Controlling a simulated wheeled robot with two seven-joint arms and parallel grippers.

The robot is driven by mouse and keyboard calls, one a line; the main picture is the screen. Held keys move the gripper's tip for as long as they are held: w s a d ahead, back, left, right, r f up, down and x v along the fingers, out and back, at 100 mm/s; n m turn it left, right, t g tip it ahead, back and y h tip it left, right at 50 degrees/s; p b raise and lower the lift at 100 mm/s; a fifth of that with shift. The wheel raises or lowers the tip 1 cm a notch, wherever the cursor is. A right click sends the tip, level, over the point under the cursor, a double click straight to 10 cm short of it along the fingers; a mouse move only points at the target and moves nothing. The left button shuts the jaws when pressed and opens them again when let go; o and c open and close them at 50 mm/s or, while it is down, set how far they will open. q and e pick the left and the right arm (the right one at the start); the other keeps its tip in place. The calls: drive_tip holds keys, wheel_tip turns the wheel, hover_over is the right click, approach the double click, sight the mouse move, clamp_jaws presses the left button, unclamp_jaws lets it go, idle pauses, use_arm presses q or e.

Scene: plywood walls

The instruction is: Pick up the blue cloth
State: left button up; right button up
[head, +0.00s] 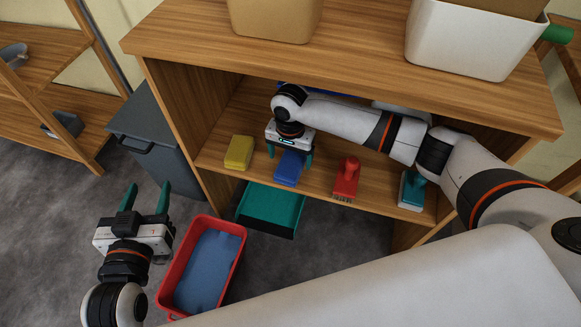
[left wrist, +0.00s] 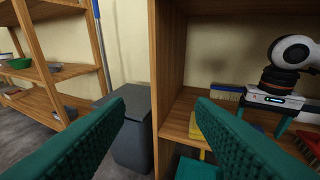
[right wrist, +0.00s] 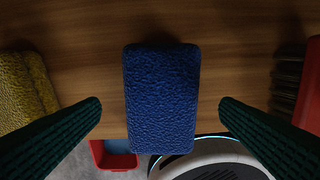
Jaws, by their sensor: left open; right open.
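The blue cloth (head: 289,168) is a thick textured block lying on the shelf board near its front edge. In the right wrist view the blue cloth (right wrist: 162,98) lies centred between my fingers, with clear gaps on both sides. My right gripper (head: 290,154) is open, pointing down over the cloth, its fingers on either side. My left gripper (head: 147,198) is open and empty, held out left of the shelf unit above the floor. The left wrist view shows its fingers (left wrist: 165,115) spread wide, with nothing between them.
On the same board stand a yellow sponge-like block (head: 239,152), a red brush (head: 346,180) and a teal brush (head: 411,190). The shelf top (head: 350,65) is close above my right arm. Below are a red tub (head: 238,231), a teal dustpan (head: 270,207) and a grey bin (head: 155,125).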

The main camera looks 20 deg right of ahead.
sight(291, 163)
wheel_tip(291, 163, down, 3)
drive_tip(key=shift+s+f+b, duration=0.1)
drive_tip(key=shift+s+b, duration=0.05)
drive_tip(key=shift+b, duration=0.55)
use_arm(q)
wheel_tip(291, 163, up, 7)
drive_tip(key=d+t+h, duration=0.1)
drive_tip(key=t, duration=0.4)
drive_tip(key=shift+w, duration=0.2)
use_arm(e)
drive_tip(key=shift+f, duration=0.15)
use_arm(q)
drive_tip(key=shift+d, duration=0.1)
use_arm(e)
drive_tip(key=shift+c, duration=0.2)
drive_tip(key=c, duration=1)
use_arm(q)
drive_tip(key=shift+f, duration=0.1)
